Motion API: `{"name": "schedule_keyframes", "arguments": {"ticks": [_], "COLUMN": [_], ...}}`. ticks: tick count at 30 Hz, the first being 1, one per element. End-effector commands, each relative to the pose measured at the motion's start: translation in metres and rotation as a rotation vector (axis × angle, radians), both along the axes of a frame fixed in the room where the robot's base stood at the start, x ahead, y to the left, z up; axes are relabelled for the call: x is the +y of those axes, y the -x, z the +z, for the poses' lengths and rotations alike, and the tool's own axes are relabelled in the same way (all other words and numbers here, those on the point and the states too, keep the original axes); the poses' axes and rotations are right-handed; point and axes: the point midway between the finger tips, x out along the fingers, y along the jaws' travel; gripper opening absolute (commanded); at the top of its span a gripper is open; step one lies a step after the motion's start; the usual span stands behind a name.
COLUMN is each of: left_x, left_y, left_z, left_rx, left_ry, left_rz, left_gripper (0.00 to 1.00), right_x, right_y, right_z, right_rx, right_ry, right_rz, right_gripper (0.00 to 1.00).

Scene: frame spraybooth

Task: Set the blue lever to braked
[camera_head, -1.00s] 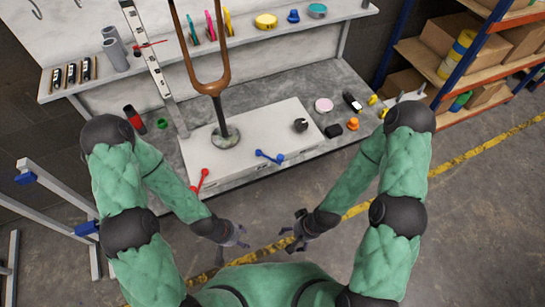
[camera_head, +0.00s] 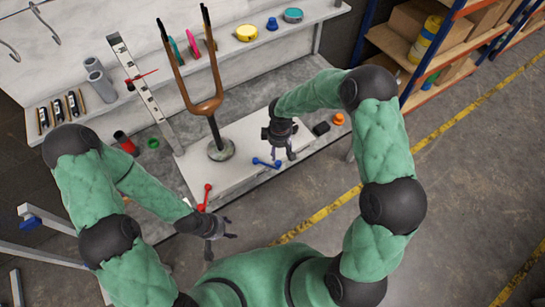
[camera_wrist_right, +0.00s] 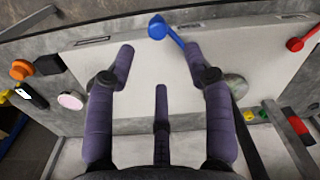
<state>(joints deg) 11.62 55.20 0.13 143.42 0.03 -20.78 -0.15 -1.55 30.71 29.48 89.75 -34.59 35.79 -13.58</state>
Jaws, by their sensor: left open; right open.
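The blue lever (camera_head: 266,163) is on the front edge of the white box (camera_head: 240,175). In the right wrist view the blue lever (camera_wrist_right: 158,28) lies beyond my fingertips, between the two upper fingers, its lower end running behind one finger. I cannot read any braked mark beside it. My right gripper (camera_head: 281,153) is open and empty above the box, just right of the lever; its fingers also show in the right wrist view (camera_wrist_right: 155,58). My left gripper (camera_head: 222,240) is open and empty, low in front of the bench.
A red lever (camera_head: 205,196) sits on the same box, to the left. A brown fork (camera_head: 205,105) stands upright on it. A black block (camera_head: 321,128) and an orange knob (camera_head: 338,119) lie on the bench at right. A shelf rack (camera_head: 425,40) stands far right.

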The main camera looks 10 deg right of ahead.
Motion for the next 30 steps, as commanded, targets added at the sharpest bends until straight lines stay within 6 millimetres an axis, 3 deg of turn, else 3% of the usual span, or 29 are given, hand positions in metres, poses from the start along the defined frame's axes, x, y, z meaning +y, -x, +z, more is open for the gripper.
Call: {"name": "schedule_keyframes", "arguments": {"ticks": [5,21,30], "left_x": [0.000,0.000,0.000], "left_y": [0.001,0.001,0.000], "left_z": [-0.002,-0.027,-0.030], "left_rx": [0.001,0.001,0.001], "left_ry": [0.000,0.000,0.000], "left_rz": [0.000,0.000,0.000], "left_gripper": [0.53,0.53,0.53], "right_x": [-0.003,-0.002,-0.002], "right_y": [-0.002,-0.002,-0.003], "right_z": [-0.006,-0.091,-0.105], "right_rx": [0.001,0.001,-0.001], "right_ry": [0.015,0.012,0.011], "right_rz": [0.012,0.010,0.008], "right_gripper": [0.52,0.52,0.52]}}
